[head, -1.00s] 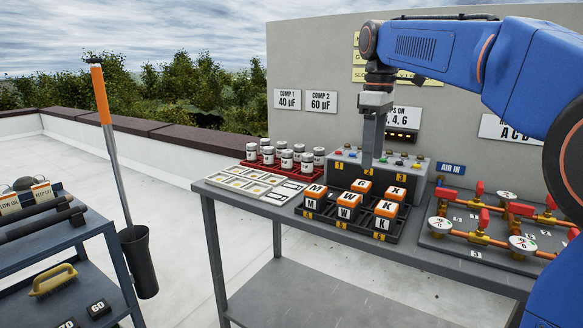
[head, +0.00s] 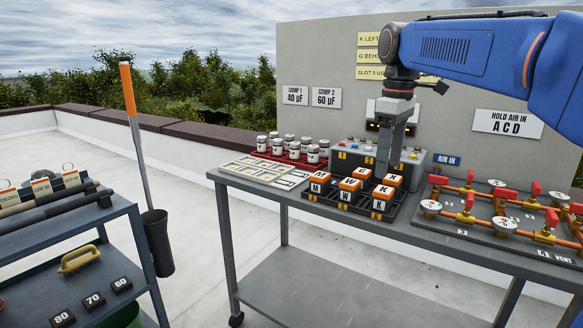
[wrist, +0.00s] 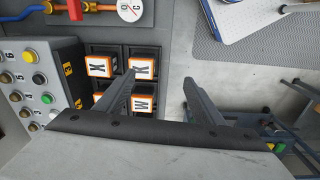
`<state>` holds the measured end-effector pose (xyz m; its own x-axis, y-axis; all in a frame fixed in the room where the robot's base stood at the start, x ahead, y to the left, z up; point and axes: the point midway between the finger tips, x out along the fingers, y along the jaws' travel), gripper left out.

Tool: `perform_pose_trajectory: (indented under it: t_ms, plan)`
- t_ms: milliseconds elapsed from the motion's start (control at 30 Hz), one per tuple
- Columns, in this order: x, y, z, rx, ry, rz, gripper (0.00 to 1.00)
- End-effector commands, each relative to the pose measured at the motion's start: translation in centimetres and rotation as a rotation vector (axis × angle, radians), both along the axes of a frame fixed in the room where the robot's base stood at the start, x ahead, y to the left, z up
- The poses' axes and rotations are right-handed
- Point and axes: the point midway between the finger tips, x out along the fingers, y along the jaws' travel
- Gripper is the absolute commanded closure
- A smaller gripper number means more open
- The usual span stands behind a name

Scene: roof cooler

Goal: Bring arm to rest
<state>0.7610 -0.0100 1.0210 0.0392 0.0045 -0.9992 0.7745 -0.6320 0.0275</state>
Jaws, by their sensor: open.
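My arm reaches in from the right in the head view, with my gripper (head: 384,165) pointing down over the back of the black tray (head: 395,212) of lettered blocks. In the wrist view my gripper (wrist: 158,88) has its two fingers wide apart with nothing between them. Orange-and-white blocks marked K (wrist: 142,68), X (wrist: 100,66) and W sit in the tray to the left of the fingers; the near finger hides part of some. The fingers look apart from the blocks.
A grey control box (head: 350,157) with buttons stands behind the tray. Copper pipes with red valves (head: 536,188) and gauges fill the bench's right side. White-lidded jars (head: 312,154) in a red tray and a card board (head: 262,170) lie left. A cart (head: 60,240) stands far left.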

Motion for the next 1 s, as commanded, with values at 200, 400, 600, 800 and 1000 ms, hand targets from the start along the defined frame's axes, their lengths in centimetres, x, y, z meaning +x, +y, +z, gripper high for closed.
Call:
perform_pose_trajectory:
  t_ms: [200,400,600,800,1000]
  plan:
    - [-2.9,-0.9,-1.5,0.008,-0.036,-0.085,0.38]
    - [-7.3,-2.2,-4.2,0.026,-0.092,-0.219,0.38]
    - [-12.4,-3.4,-8.3,0.053,-0.155,-0.374,0.38]
    - [-17.3,-4.5,-13.1,0.088,-0.217,-0.530,0.38]
    - [-22.0,-5.3,-18.5,0.132,-0.278,-0.683,0.38]
